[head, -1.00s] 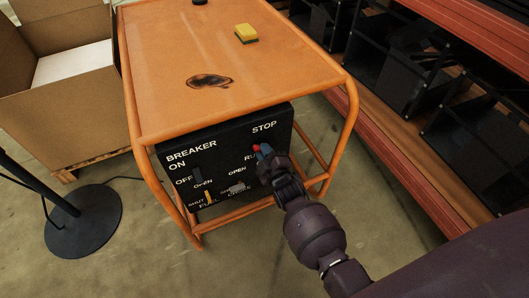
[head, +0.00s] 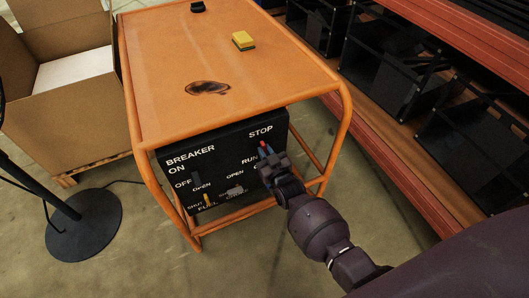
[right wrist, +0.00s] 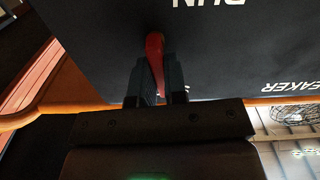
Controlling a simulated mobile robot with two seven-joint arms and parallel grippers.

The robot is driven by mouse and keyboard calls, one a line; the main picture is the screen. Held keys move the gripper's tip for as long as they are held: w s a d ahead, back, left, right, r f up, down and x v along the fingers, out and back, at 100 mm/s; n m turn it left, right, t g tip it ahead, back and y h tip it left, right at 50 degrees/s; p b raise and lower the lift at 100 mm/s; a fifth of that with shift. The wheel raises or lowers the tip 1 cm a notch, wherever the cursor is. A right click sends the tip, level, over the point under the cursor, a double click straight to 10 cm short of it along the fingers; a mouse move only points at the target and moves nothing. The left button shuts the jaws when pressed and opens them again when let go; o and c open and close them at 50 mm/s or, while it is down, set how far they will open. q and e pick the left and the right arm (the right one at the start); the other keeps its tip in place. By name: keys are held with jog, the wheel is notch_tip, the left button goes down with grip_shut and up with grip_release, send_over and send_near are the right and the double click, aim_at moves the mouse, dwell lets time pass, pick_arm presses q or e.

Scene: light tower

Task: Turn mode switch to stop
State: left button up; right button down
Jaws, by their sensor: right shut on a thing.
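The mode switch is a red lever (head: 263,143) on the black panel (head: 220,135) at the front of an orange-framed generator. Its tip points up, just below the STOP label (head: 260,132); the RUN label (head: 249,160) is lower left. My right gripper (head: 265,153) is shut on the lever. In the right wrist view the red lever (right wrist: 155,55) stands between the two fingers (right wrist: 160,82), with the panel upside down behind it. The fingers hide part of the lever and the STOP lettering. My left gripper is not in view.
The panel also has breaker, fuel and choke controls left of my gripper. The orange tabletop (head: 215,50) holds a yellow-green sponge (head: 243,41). A shelf rack (head: 390,120) stands at right, a cardboard box (head: 65,100) at left, a round black stand base (head: 78,220) at lower left.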

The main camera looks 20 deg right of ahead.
jog(key=shift+d+m, duration=0.15)
jog(key=shift+m, duration=0.35)
jog(key=c, duration=1.2)
grip_release()
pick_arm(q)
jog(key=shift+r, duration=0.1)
pick_arm(e)
jog(key=shift+o, duration=0.2)
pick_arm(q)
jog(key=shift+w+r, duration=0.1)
pick_arm(e)
jog(key=shift+s, duration=0.1)
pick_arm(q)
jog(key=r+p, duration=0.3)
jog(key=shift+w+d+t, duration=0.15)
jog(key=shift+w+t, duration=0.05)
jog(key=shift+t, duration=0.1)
pick_arm(e)
jog(key=s, duration=1)
jog(key=shift+s+d, duration=0.2)
jog(key=shift+s, duration=0.1)
